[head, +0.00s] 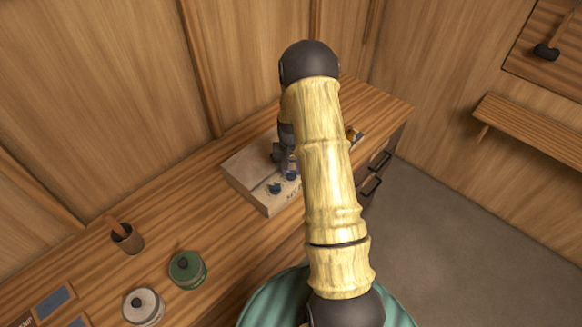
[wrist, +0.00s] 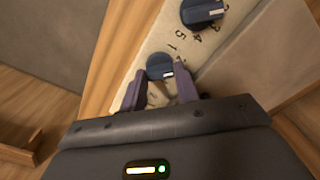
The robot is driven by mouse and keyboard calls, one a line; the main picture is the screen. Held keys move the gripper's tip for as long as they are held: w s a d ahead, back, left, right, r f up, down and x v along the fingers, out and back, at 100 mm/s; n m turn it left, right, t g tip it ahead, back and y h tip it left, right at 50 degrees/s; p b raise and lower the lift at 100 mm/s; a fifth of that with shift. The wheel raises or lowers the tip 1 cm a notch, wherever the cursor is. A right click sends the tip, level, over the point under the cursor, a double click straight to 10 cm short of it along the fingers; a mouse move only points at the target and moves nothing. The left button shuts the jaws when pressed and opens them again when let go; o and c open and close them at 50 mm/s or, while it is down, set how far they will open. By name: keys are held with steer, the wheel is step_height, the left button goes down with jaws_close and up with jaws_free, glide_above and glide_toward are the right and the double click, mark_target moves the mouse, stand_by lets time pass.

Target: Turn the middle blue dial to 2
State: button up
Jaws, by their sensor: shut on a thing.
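A pale box with blue dials (head: 252,163) sits on the wooden bench, with dark lettering on its front. In the wrist view its pale face (wrist: 150,42) carries a blue dial (wrist: 160,67) between my two fingers, which I take as the middle one. A white mark shows at this dial's lower right; I cannot tell which numeral it meets. My gripper (wrist: 160,80) is shut on this dial. Another blue dial (wrist: 202,12) with numerals beside it is at the top. In the head view one dial (head: 274,188) shows front left; my arm hides part of the box.
On the bench (head: 215,235) are a green lidded pot (head: 187,270), a white lidded pot (head: 143,306) and a brown cup (head: 127,238) at the left. Wooden walls stand behind. A wall shelf (head: 530,125) is at the right, above open floor (head: 450,245).

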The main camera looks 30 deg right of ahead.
mark_target(290, 172)
steer(key=o, duration=1)
steer(key=shift+r, duration=0.1)
step_height(290, 172, up, 17)
steer(key=b, duration=0.4)
steer(key=shift+a+r, duration=0.1)
steer(key=shift+r, duration=0.1)
steer(key=s+a+n+t, duration=0.1)
steer(key=s+a, duration=0.4)
steer(key=s, duration=0.1)
steer(key=s+a+f+n, duration=0.1)
steer(key=s+a+n, duration=0.1)
steer(key=s+a, duration=0.3)
steer(key=s+a+n+t, duration=0.1)
steer(key=s+a+n, duration=0.1)
steer(key=s+a, duration=0.3)
steer(key=shift+s+f+t, duration=0.15)
steer(key=shift+s+f, duration=0.05)
steer(key=shift+s, duration=0.7)
steer(key=shift+s+f+t, duration=0.15)
steer(key=shift+s+f, duration=0.05)
steer(key=shift+s, duration=0.65)
